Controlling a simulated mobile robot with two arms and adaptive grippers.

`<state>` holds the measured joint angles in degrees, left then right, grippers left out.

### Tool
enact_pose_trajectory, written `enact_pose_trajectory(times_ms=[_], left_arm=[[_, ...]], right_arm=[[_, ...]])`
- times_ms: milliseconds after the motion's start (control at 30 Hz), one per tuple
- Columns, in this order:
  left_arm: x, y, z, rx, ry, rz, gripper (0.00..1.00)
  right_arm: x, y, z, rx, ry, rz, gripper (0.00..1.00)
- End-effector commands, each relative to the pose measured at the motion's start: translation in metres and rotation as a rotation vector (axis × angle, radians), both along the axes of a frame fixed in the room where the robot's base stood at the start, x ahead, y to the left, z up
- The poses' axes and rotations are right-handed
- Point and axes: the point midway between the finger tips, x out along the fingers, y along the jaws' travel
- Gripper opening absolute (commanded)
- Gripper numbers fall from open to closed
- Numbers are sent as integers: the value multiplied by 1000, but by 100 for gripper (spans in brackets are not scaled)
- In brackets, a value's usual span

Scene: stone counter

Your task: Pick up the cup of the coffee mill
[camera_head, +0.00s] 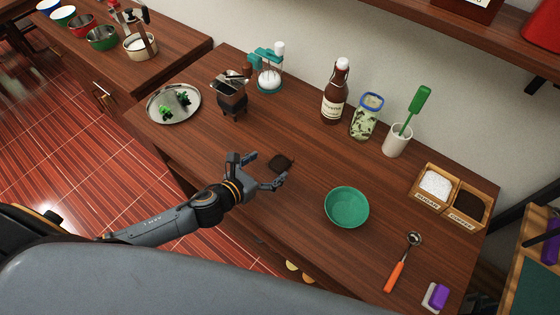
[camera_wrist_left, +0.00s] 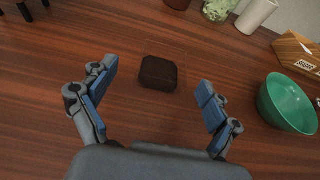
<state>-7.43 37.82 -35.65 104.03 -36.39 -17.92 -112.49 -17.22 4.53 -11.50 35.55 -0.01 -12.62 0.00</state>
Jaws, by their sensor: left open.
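The cup of the coffee mill looks like a small clear, square cup with dark brown grounds (camera_head: 281,163) in it. It stands on the wooden counter; its clear walls are hard to make out. In the left wrist view, the cup (camera_wrist_left: 158,74) lies ahead, between the lines of the two fingers. My left gripper (camera_head: 262,171) is open and empty, just to the left of and nearer than the cup, fingers spread to either side. The dark coffee mill (camera_head: 232,101) stands farther back and left on the counter. My right gripper is out of view.
A green bowl (camera_head: 347,221) stands to the right of the cup. A round metal tray (camera_head: 190,112) is at the far left. A brown bottle (camera_head: 335,97), a jar (camera_head: 366,121) and a white holder (camera_head: 397,142) line the back. The counter around the cup is clear.

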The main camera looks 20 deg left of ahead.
Motion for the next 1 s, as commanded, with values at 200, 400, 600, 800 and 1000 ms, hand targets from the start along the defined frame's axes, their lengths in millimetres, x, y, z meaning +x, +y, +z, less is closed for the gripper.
enact_pose_trajectory(times_ms=[200,400,600,800,1000], left_arm=[[13,-8,-4,-2,0,1,89],[36,-19,-15,-2,0,2,89],[46,-23,-21,-1,0,0,89],[45,-23,-21,-1,0,0,89],[45,-23,-21,-1,0,0,48]], right_arm=[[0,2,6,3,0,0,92],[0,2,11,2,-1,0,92],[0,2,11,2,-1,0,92],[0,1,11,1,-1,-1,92],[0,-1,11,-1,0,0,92]])
